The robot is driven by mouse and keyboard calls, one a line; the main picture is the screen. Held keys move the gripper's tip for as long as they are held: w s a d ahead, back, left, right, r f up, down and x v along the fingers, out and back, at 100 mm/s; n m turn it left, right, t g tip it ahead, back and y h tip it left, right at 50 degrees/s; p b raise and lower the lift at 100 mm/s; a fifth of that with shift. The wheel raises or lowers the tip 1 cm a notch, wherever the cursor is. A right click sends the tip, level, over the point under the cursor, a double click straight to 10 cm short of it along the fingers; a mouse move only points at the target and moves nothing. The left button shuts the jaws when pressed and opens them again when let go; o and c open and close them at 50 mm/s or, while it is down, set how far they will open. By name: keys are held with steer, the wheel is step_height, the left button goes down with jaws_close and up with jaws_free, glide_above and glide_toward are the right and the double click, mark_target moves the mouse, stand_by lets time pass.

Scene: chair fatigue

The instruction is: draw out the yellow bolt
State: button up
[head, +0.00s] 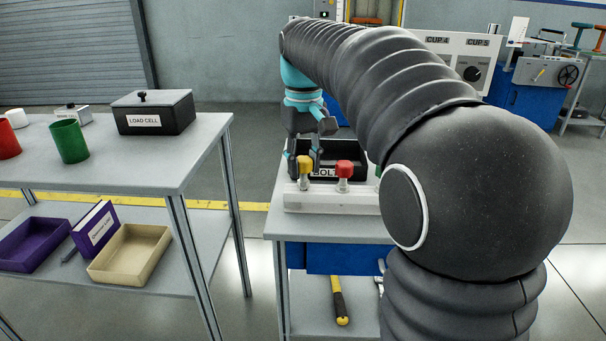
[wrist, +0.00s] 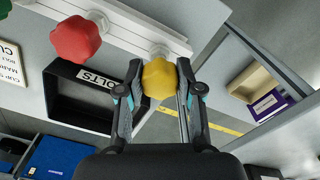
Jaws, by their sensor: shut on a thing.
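The yellow bolt (wrist: 159,79) has a lobed knob head and stands in the white rail (wrist: 128,22). My gripper (wrist: 156,82) is shut on its head, one finger on each side, in the wrist view. In the head view the yellow bolt (head: 305,166) stands upright at the left part of the white rail (head: 330,201), with my gripper (head: 304,160) at it from behind. How far its shank sits in the rail is hard to tell.
A red bolt (head: 344,169) stands in the rail beside the yellow one. A black tray labelled BOLTS (wrist: 62,97) lies close behind the rail. A table at left carries a LOAD CELL box (head: 153,112) and cups. Floor shows between the tables.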

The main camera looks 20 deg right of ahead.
steer(key=shift+r+p, duration=1.4)
steer(key=shift+r, duration=0.75)
steer(key=shift+r, duration=0.15)
steer(key=shift+r, duration=1.9)
